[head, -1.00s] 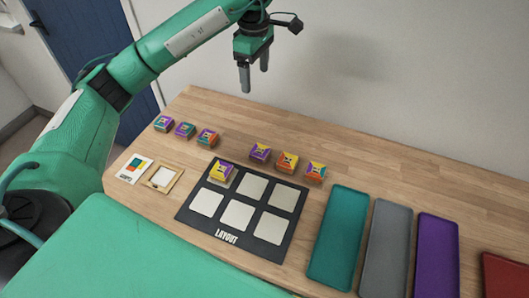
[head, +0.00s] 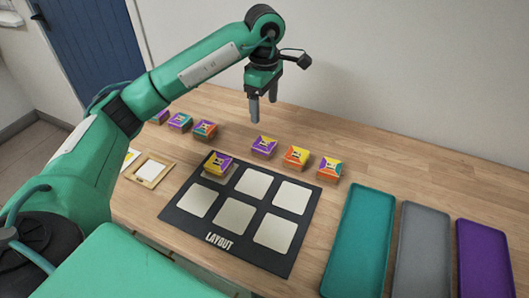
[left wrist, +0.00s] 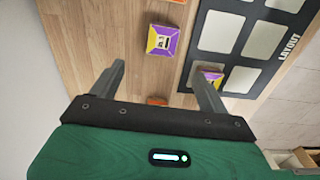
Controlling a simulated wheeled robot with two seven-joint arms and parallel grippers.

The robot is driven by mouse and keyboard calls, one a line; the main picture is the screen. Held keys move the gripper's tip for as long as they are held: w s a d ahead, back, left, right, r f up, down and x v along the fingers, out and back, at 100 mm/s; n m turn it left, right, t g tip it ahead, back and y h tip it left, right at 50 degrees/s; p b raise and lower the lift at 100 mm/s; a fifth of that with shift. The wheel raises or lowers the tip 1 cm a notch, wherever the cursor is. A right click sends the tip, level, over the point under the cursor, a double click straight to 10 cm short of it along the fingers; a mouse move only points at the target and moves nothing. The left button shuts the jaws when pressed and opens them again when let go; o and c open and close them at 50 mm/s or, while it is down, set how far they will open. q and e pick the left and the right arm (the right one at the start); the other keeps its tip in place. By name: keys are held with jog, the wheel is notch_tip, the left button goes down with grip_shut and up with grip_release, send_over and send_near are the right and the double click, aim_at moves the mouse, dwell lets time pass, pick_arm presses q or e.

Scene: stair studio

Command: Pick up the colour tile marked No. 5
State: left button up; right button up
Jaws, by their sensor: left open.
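Several small multicoloured tiles lie on the wooden table; their printed numbers are too small to read, so I cannot tell which is No. 5. A purple-yellow tile (head: 264,147), an orange-yellow tile (head: 296,157) and another yellow-orange-purple tile (head: 330,169) form a row behind the layout board. My left gripper (head: 263,110) is open and empty, pointing down above the table behind this row. An orange tile (left wrist: 157,99) is partly hidden. My right gripper is not in view.
The black layout board (head: 205,222) has pale squares and one tile (head: 218,165) at its back left. More tiles (head: 180,121) stand at the back left. Teal (head: 357,240), grey (head: 423,250) and purple trays (head: 484,258) lie at right. A wall rises behind the table.

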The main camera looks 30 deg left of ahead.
pick_arm(q)
send_over(265, 143)
jog(key=f, duration=0.7)
jog(key=shift+w+a+f+p, duration=0.1)
jog(key=shift+a+f+p, duration=0.1)
jog(key=shift+f+p, duration=0.1)
jog(key=f, duration=0.2)
jog(key=f+p, duration=0.1)
jog(key=shift+s+d+f, duration=0.15)
jog(key=shift+s+f, duration=0.05)
jog(key=shift+f, duration=0.8)
jog(key=c, duration=1.1)
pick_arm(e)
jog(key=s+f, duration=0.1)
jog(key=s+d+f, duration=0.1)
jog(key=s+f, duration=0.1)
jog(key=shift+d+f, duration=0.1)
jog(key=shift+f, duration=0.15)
pick_arm(q)
jog(key=shift+r, duration=0.1)
